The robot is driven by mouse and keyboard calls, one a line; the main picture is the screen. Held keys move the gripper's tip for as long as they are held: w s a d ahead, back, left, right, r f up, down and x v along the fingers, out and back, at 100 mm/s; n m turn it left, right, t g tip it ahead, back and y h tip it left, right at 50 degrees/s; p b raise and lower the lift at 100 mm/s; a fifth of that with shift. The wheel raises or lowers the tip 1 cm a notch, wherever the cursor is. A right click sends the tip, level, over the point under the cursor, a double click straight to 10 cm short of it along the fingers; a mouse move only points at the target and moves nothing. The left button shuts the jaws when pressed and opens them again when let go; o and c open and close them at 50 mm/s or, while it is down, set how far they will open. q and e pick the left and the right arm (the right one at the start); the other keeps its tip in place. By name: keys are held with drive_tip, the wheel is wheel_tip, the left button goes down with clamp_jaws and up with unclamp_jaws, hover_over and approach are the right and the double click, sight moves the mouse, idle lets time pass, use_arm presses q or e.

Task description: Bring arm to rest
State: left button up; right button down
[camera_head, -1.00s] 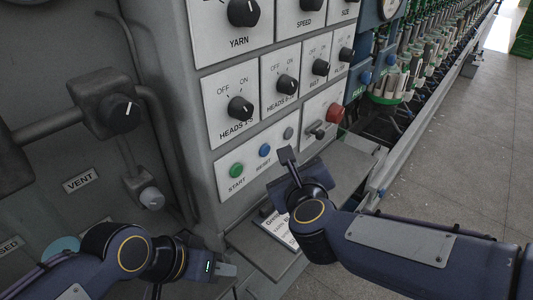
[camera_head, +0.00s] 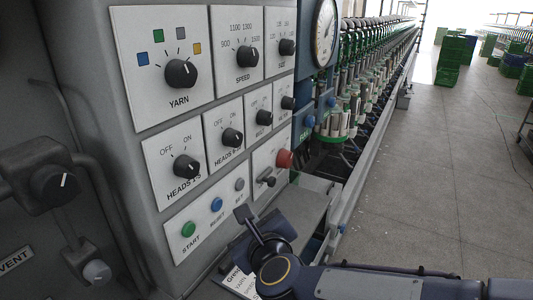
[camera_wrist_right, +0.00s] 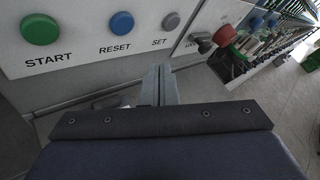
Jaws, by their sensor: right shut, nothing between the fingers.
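My right arm comes in from the lower right in the head view. Its gripper (camera_head: 246,219) is in front of the lower part of the control panel (camera_head: 205,225), below the SET button. In the right wrist view the right gripper's fingers (camera_wrist_right: 158,85) are together, with nothing between them. They point towards the panel, below the row with the green START button (camera_wrist_right: 40,29), the blue RESET button (camera_wrist_right: 122,23) and the grey SET button (camera_wrist_right: 171,20). I cannot tell the exact gap to the panel. My left gripper is out of view.
A red knob (camera_head: 284,158) and a small toggle lever (camera_head: 267,178) stick out above the right gripper. A ledge (camera_head: 302,212) with a paper sheet lies beneath. A long row of winding heads (camera_head: 350,100) runs back. The floor (camera_head: 430,180) at right is clear nearby.

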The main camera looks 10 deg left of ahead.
drive_tip(key=s+d+r+n+g+y, duration=0.2)
drive_tip(key=d+n, duration=0.8)
drive_tip(key=d, duration=0.4)
drive_tip(key=s+d+f+n+g+h, duration=0.2)
drive_tip(key=s+d+f+n, duration=0.4)
drive_tip(key=s+d, duration=0.3)
drive_tip(key=s+d+f+n+g+h, duration=0.2)
drive_tip(key=s+d+f+n+g, duration=0.1)
drive_tip(key=s+d+f+n, duration=0.4)
drive_tip(key=shift+s+d+h, duration=0.4)
drive_tip(key=shift+s+d, duration=0.6)
drive_tip(key=shift+s, duration=0.2)
drive_tip(key=shift+r, duration=0.1)
